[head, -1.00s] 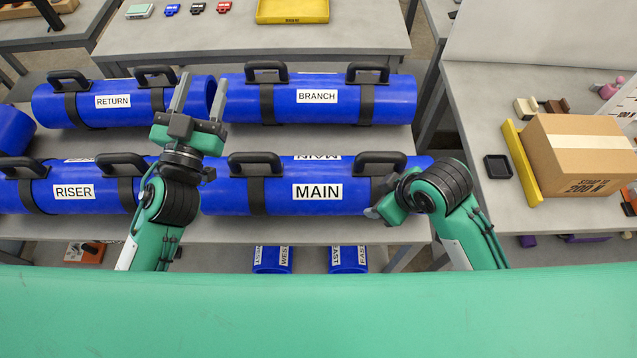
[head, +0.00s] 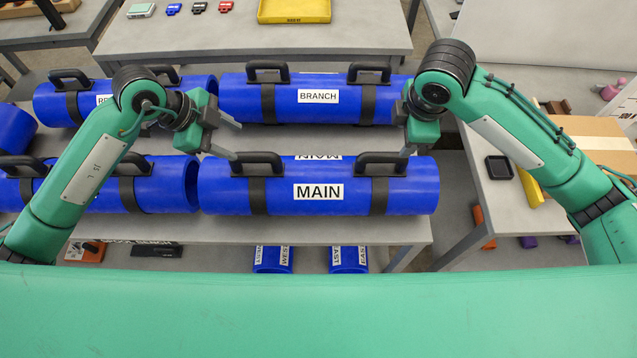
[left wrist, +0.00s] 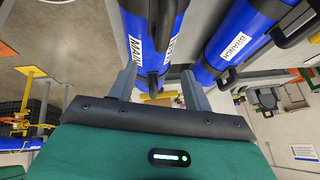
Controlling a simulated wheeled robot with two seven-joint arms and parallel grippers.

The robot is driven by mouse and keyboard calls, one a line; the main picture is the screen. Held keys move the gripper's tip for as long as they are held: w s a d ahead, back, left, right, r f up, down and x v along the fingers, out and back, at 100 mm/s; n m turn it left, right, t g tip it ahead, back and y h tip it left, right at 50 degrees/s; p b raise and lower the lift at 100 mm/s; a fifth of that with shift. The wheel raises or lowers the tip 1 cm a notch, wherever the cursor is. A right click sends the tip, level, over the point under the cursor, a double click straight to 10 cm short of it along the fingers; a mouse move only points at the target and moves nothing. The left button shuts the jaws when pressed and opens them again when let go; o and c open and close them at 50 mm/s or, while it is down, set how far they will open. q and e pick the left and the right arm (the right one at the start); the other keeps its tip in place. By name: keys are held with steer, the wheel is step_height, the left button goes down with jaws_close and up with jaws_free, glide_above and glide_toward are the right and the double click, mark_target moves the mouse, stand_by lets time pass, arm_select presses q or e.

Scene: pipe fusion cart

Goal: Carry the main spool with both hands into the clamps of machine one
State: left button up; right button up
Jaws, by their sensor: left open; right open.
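The main spool (head: 318,207) is a blue pipe labelled MAIN, lying level on the grey rack's front row in the head view. It has a black left handle (head: 257,159) and a black right handle (head: 383,158) on top. My left gripper (head: 238,142) is open and empty, its fingers just left of and behind the left handle. My right gripper (head: 404,138) is open near the right handle's far end, partly hidden by its own wrist. In the left wrist view, the open left fingers (left wrist: 160,74) point toward the main spool (left wrist: 157,45). I cannot identify machine one's clamps.
The branch spool (head: 335,107) lies behind the main spool. The return spool (head: 52,105) and riser spool (head: 165,187) are to the left, partly behind my left arm. A cardboard box (head: 600,140) sits on the right table. A yellow tray (head: 293,10) is at the back.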

mark_target(253, 161)
arm_select(q)
steer(key=a, duration=0.1)
steer(key=y, duration=0.1)
steer(key=a+n, duration=0.1)
steer(key=shift+w+a+f+y, duration=0.2)
steer(key=shift+w+a+y, duration=0.1)
steer(key=shift+a, duration=0.05)
arm_select(e)
steer(key=shift+w+d+r, duration=0.15)
steer(key=shift+d+r, duration=0.2)
arm_select(q)
steer(key=x, duration=1.3)
steer(key=shift+w+d+f, duration=0.15)
steer(key=shift+d+f, duration=0.1)
steer(key=shift+f, duration=0.05)
arm_select(e)
steer(key=x, duration=1.4)
steer(key=shift+d, duration=0.1)
arm_select(q)
steer(key=shift+c, duration=0.3)
arm_select(e)
steer(key=shift+r, duration=0.1)
steer(key=shift+c, duration=0.4)
arm_select(q)
jaws_close()
arm_select(e)
jaws_close()
